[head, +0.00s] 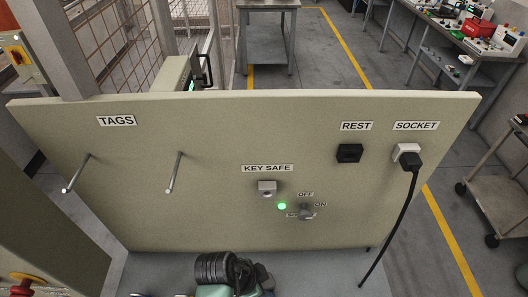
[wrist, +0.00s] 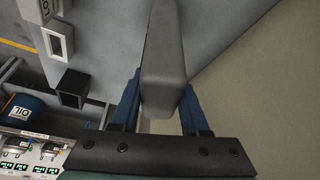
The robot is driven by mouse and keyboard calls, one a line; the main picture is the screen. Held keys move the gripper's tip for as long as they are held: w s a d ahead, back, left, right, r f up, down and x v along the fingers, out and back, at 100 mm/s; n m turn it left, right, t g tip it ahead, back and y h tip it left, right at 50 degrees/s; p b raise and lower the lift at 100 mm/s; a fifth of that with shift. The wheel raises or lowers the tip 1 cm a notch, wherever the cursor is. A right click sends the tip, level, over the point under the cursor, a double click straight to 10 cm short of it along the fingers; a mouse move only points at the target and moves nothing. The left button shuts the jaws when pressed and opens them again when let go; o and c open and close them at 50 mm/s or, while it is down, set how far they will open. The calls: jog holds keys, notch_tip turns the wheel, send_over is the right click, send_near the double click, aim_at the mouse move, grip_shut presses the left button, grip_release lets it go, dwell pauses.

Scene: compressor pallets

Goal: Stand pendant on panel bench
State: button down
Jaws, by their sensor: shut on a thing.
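A long dark grey block, which looks like the pendant (wrist: 163,60), is between the two blue fingers of my gripper (wrist: 160,98) in the wrist view. The fingers press on its sides, and its far end points to the top of that view. In the head view the pendant cannot be made out; my dark ribbed arm part shows at the bottom centre. A beige upright panel (head: 225,125) carries the labels TAGS, KEY SAFE, REST and SOCKET. A grey surface (head: 325,272), which may be the panel bench, lies at the panel's foot.
Two pegs (head: 173,172) stick out under TAGS. A key safe (head: 267,187), a lit green lamp (head: 282,206) and a rotary switch (head: 306,212) are at the middle. A black cable (head: 401,212) hangs from the white socket (head: 407,150). A blue container (wrist: 27,112) shows in the wrist view.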

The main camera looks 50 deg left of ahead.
jog(key=shift+c, duration=2)
grip_release()
jog(key=shift+f, duration=0.1)
jog(key=shift+r, duration=0.25)
jog(key=b+v, duration=0.1)
jog(key=v, duration=1.1)
jog(key=shift+f, duration=0.1)
